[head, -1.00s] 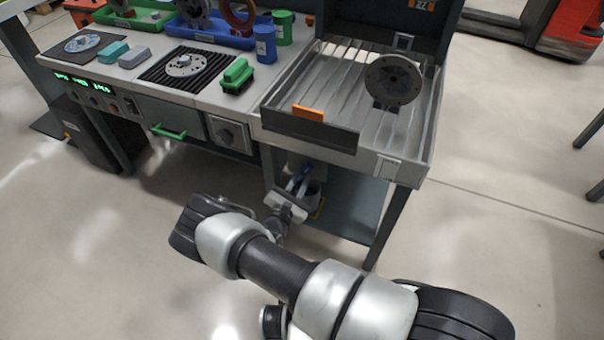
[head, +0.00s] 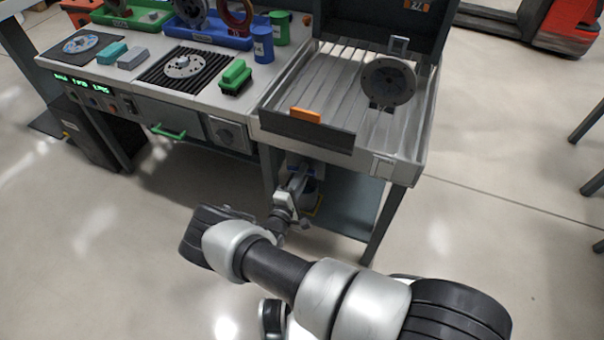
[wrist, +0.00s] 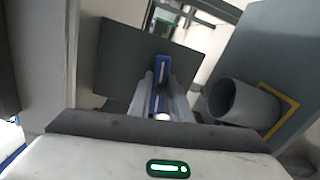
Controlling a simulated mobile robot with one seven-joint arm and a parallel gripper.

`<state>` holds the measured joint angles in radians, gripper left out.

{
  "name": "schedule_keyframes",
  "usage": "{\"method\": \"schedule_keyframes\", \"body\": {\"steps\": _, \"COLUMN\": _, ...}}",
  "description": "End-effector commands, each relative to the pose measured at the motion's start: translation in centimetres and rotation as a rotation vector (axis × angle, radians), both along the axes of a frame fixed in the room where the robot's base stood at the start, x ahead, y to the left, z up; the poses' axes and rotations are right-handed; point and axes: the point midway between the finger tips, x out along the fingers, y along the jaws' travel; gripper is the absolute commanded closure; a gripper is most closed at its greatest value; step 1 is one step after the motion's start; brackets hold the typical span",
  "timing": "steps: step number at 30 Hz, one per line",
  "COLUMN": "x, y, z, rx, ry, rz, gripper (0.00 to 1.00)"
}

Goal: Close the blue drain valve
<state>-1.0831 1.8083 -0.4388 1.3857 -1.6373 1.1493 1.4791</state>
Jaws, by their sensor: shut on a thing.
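The blue drain valve's handle (wrist: 161,75) shows in the wrist view as a narrow blue bar with a pale strip along it, running up and down in the picture. My gripper (wrist: 160,104) is shut on this handle, with one grey finger on each side. In the head view my gripper (head: 298,176) is under the front of the slatted drain tray (head: 399,163). There my wrist and the tray's front hide most of the valve, and only a bit of blue shows. The valve's body and pipe cannot be made out.
A grey round container (wrist: 234,104) stands right of my gripper in the wrist view, by a yellow outline (wrist: 281,106). A table leg (head: 388,222) stands to the right. The bench (head: 120,72) holds bins, cans and a green brush. Open floor lies in front.

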Motion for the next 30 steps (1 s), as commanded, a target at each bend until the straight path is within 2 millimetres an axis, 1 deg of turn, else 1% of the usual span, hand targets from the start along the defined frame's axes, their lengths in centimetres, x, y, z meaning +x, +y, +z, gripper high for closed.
{"method": "schedule_keyframes", "body": {"steps": 6, "x": -0.11, "y": 0.02, "z": -0.17, "rx": 0.114, "ry": -0.039, "rz": 0.001, "gripper": 1.00}}
{"method": "schedule_keyframes", "body": {"steps": 12, "x": -0.10, "y": 0.05, "z": -0.25, "rx": 0.172, "ry": -0.060, "rz": 0.000, "gripper": 1.00}}
{"method": "schedule_keyframes", "body": {"steps": 28, "x": -0.09, "y": 0.07, "z": -0.31, "rx": 0.195, "ry": -0.069, "rz": 0.000, "gripper": 1.00}}
{"method": "schedule_keyframes", "body": {"steps": 29, "x": -0.09, "y": 0.07, "z": -0.31, "rx": 0.195, "ry": -0.069, "rz": 0.001, "gripper": 0.81}}
{"method": "schedule_keyframes", "body": {"steps": 30, "x": -0.08, "y": 0.07, "z": -0.30, "rx": 0.195, "ry": -0.069, "rz": 0.001, "gripper": 0.74}}
